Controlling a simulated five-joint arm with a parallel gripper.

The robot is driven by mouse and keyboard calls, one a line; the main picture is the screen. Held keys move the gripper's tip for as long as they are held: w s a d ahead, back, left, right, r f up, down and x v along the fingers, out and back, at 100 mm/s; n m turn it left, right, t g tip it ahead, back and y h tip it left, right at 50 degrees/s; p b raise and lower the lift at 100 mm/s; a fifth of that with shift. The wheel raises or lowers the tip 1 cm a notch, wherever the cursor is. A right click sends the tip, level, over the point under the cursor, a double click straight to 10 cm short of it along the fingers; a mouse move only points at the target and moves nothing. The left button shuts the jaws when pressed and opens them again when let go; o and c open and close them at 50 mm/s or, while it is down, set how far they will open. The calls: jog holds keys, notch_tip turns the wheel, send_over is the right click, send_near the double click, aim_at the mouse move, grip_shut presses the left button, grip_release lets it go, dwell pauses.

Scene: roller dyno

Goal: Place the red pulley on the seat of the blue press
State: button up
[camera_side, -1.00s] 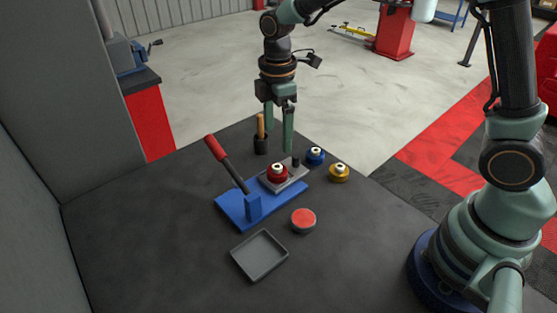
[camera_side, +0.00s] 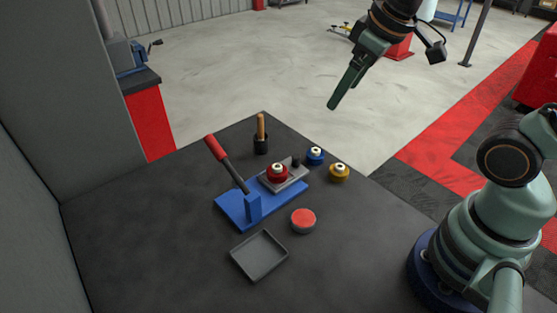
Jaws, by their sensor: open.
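The red pulley (camera_side: 277,173) sits on the grey seat plate (camera_side: 296,181) of the blue press (camera_side: 232,211). It looks upright, with its pale hub on top. The press has a lever with a red grip (camera_side: 215,147) that leans up to the left. My gripper (camera_side: 334,106) is open and empty, high above and beyond the far right edge of the table, well apart from the pulley. Its fingers overlap in this view, pointing down to the left.
A blue pulley (camera_side: 316,155) and a yellow pulley (camera_side: 339,172) stand right of the press. A red-topped round tin (camera_side: 303,220) and an empty grey tray (camera_side: 259,255) lie in front. A dark cup with a wooden handle (camera_side: 261,133) stands behind. The table's left side is clear.

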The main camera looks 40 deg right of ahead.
jog(key=s+m, duration=0.1)
jog(key=s+d+m+t, duration=0.1)
jog(key=shift+s+d+m, duration=0.1)
jog(key=shift+m, duration=0.3)
